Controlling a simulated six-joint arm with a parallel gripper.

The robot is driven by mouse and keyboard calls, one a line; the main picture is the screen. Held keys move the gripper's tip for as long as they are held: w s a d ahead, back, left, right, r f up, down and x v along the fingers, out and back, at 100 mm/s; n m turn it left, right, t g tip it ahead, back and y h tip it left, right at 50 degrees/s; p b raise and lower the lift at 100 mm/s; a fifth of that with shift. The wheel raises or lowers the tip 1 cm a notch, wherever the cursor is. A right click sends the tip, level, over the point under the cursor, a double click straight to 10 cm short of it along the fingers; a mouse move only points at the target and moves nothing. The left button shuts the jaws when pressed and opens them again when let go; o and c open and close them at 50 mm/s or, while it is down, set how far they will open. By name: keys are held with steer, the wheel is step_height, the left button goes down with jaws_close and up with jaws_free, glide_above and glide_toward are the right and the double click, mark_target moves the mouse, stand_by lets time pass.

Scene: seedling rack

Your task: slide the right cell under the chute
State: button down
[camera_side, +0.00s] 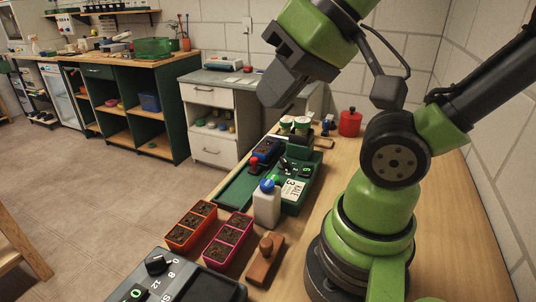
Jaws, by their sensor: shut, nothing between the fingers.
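My gripper (268,98) hangs high at the upper middle, shut and empty, apart from everything on the bench. An orange tray (180,236) and a magenta tray (218,257) stand side by side at the lower middle, the magenta one on the right. Both have compartments filled with dark soil. Behind them is a green unit (232,191) carrying a white label, dark dials and a blue part (267,149) with a red knob beside it. I cannot tell for sure which piece is the chute or which is the right cell.
A white bottle (266,208) with a blue cap stands between the trays and the green unit. A wooden block (261,268) with a knob lies right of the magenta tray. A grey dial panel (215,286) is in front. A red jar (350,124) stands behind.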

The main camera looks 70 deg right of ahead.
stand_by(0.3)
steer(key=c, duration=1.3)
jaws_free()
steer(key=shift+w+r, duration=0.1)
steer(key=shift+w, duration=0.1)
steer(key=o, duration=0.3)
steer(key=w+d+m, duration=0.1)
steer(key=w, duration=0.1)
steer(key=w+d+m+g+h, duration=0.1)
steer(key=w+d+m, duration=0.1)
steer(key=w, duration=0.1)
steer(key=w+d+m+g, duration=0.1)
steer(key=w+d+m, duration=0.1)
steer(key=w, duration=0.1)
steer(key=shift+d+h, duration=0.1)
steer(key=shift+h, duration=0.2)
steer(key=m+g, duration=0.6)
steer(key=m, duration=0.5)
glide_above(254, 158)
step_height(254, 158, down, 18)
step_height(254, 158, down, 10)
steer(key=shift+r, duration=0.1)
jaws_close()
